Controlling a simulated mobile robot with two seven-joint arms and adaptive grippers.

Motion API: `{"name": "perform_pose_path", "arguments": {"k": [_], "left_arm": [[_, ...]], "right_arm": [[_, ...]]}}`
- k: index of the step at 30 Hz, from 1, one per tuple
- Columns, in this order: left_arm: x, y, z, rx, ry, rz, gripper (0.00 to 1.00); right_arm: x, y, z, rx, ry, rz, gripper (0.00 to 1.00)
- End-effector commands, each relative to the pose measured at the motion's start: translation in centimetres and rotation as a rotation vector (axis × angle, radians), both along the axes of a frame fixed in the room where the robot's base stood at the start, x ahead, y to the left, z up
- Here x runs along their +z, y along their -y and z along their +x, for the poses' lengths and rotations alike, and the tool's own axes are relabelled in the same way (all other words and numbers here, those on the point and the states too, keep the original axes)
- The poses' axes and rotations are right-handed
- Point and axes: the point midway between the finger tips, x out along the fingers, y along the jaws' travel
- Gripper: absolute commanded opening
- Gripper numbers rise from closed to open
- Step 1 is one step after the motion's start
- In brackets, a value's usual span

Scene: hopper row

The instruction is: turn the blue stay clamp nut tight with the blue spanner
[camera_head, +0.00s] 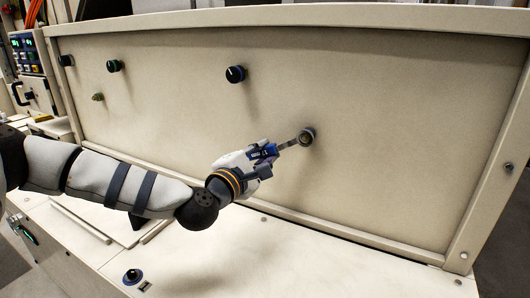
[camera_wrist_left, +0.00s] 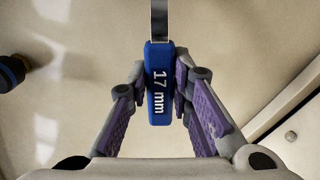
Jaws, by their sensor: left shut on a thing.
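The blue spanner (camera_head: 264,152) has a blue handle and a steel shaft; in the left wrist view its handle (camera_wrist_left: 159,85) reads "17 mm". My left gripper (camera_head: 262,160) is shut on the handle. The shaft points up and right to a small round nut (camera_head: 308,135) on the pale panel. The spanner's head is at this nut, but I cannot tell whether it sits fully around it. The nut looks dark with a metallic middle; no blue shows clearly on it. In the left wrist view, the head and the nut are out of frame. My right gripper is not in view.
Dark knobs stick out of the panel (camera_head: 400,110): one with a blue base (camera_head: 236,74), one with a green base (camera_head: 113,66). A small brass fitting (camera_head: 98,97) is below the green one. A blue-based knob (camera_head: 132,276) stands on the ledge. The panel's right part is clear.

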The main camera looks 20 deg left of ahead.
Motion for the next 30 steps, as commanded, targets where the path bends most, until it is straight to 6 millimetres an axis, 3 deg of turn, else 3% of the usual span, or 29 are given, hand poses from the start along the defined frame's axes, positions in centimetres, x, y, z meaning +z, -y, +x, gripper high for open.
{"name": "perform_pose_path", "arguments": {"k": [1,11,22,30], "left_arm": [[0.7,0.0,0.1,0.0,0.009,0.013,0.0],[0.6,-0.1,0.1,0.001,0.009,0.026,0.0],[2.9,-0.6,0.1,0.001,0.021,0.216,0.0],[3.5,-0.8,0.2,0.0,0.023,0.319,0.0]], "right_arm": [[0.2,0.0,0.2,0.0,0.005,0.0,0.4],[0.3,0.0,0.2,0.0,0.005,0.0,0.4],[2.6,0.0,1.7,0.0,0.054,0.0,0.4],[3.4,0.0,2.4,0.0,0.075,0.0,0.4]]}}
